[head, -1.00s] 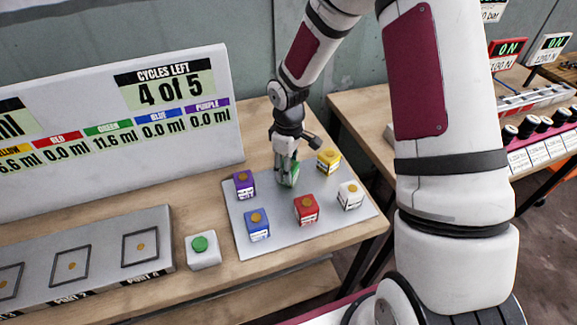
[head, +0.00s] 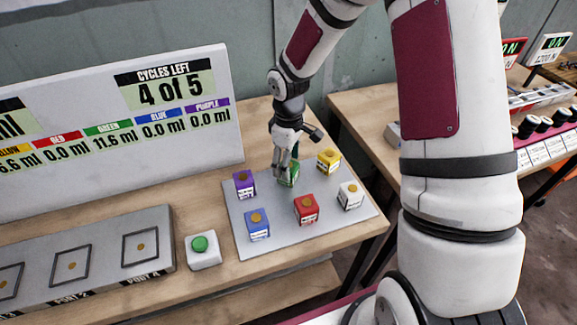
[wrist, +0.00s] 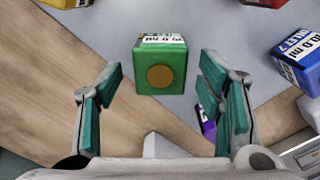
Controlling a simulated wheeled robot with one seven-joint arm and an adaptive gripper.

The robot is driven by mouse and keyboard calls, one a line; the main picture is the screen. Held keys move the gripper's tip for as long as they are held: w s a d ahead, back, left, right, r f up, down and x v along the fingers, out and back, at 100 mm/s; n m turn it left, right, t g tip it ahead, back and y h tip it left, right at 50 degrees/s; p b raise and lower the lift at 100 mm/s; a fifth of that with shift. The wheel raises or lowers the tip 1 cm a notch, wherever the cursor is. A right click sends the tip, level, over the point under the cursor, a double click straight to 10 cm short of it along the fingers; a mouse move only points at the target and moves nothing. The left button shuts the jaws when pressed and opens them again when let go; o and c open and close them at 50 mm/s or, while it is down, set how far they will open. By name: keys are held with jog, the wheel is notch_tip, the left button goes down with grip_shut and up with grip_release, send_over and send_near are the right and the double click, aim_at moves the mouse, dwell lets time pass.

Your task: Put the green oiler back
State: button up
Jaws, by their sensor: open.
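The green oiler (head: 289,178) stands on the grey mat (head: 292,222) at its back edge, between the purple and yellow oilers. My gripper (head: 284,170) is above and just beside it, partly covering it in the head view. In the wrist view the green oiler (wrist: 160,65) shows its brown round cap and white label ahead of the fingertips. My gripper (wrist: 160,95) is open there, with its teal-padded fingers wide apart and nothing between them.
Purple (head: 244,184), yellow (head: 328,160), blue (head: 257,225), red (head: 306,209) and white (head: 350,195) oilers stand on the mat around it. A green button (head: 202,247) on a white box and a grey port block (head: 100,255) are to the left. A display board (head: 120,130) stands behind.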

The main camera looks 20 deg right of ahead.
notch_tip(320, 180, up, 10)
jog(key=s+r+m+t+h, duration=0.15)
jog(key=s+r+m, duration=0.25)
jog(key=s+r, duration=0.85)
jog(key=s+r+m+t+y, duration=0.1)
jog(key=s+r+m+t, duration=0.2)
jog(key=s, duration=1)
notch_tip(320, 180, up, 3)
jog(key=shift+d+f+m, duration=0.15)
jog(key=shift+m, duration=0.85)
jog(key=shift+y, duration=0.25)
